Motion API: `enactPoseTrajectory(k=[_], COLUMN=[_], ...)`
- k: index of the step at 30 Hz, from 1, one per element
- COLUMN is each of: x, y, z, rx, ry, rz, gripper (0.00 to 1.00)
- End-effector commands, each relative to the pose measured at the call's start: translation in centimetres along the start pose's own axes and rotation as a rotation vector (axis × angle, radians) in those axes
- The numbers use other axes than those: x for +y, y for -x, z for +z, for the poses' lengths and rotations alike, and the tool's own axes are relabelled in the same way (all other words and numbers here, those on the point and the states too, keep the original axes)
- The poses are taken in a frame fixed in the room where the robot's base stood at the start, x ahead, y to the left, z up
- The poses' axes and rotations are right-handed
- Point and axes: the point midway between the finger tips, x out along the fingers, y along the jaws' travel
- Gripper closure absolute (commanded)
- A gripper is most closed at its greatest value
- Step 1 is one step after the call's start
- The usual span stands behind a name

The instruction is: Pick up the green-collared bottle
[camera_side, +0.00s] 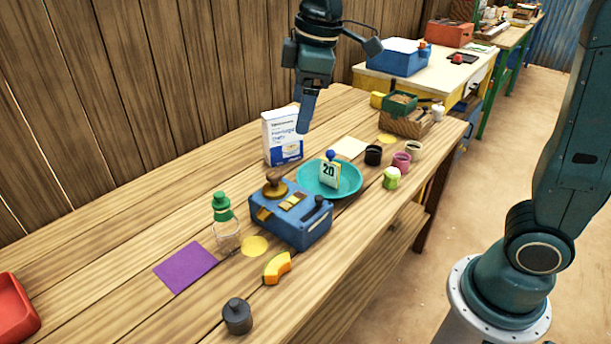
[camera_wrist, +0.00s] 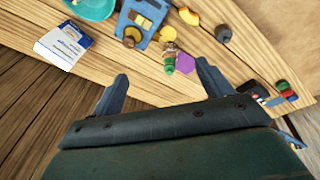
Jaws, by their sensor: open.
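The green-collared bottle (camera_side: 227,234) stands upright on the wooden table, left of a blue balance box, with a clear body and a green collar and cap. In the wrist view the bottle (camera_wrist: 170,62) lies ahead of my gripper, between the lines of its two fingers. My gripper (camera_side: 306,112) hangs above the back of the table, near the white box, well away from the bottle. In the wrist view my gripper (camera_wrist: 160,80) has its fingers spread wide with nothing between them.
A blue balance box (camera_side: 290,222) with a teal dish (camera_side: 345,185) stands right of the bottle. A purple mat (camera_side: 186,267), an orange wedge (camera_side: 277,268) and a dark weight (camera_side: 237,316) lie near it. A white box (camera_side: 282,137) stands behind.

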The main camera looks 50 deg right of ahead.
Motion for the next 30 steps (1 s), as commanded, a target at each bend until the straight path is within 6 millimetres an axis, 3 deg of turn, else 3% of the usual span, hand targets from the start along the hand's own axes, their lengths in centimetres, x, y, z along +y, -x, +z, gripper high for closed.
enactPoseTrajectory(k=[6,18,24,30], x=[1.1,1.4,1.0,0.8], y=[-3.1,-10.5,-13.8,-15.3], z=[-4.5,-11.5,-13.8,-14.7], rx=[-0.042,-0.106,-0.126,-0.135], ry=[0.164,0.463,0.581,0.633], rz=[-0.043,-0.127,-0.163,-0.18], gripper=[0.21,0.21,0.21,0.21])
